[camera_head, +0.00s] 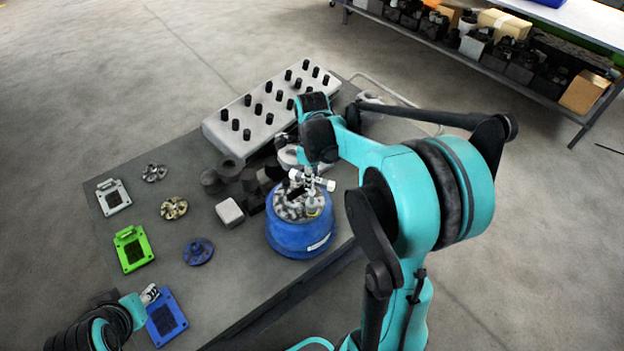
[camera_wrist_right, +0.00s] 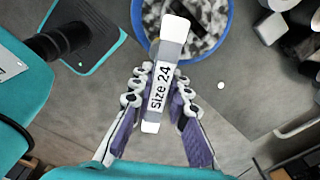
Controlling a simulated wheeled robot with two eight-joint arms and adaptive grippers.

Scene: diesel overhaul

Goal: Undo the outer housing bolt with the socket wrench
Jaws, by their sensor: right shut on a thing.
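My right gripper (camera_head: 312,180) is shut on the socket wrench (camera_head: 325,184), above the blue tub (camera_head: 300,240). In the right wrist view the wrench (camera_wrist_right: 162,88) is a light bar with a grey band and the label "size 24", between the purple pads of my right gripper (camera_wrist_right: 160,95). Its far end overlaps the blue tub (camera_wrist_right: 229,20) in that view. I cannot make out the outer housing bolt. My left gripper (camera_head: 150,294) is low at the left, close to a blue square plate (camera_head: 166,318); its opening is too small to judge.
A long grey block (camera_head: 262,115) with several black pegs stands at the back of the dark table (camera_head: 140,180). A green plate (camera_head: 132,249), a grey plate (camera_head: 113,197) and round metal parts (camera_head: 174,208) lie at the left. A loaded shelf (camera_head: 500,50) stands farther off.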

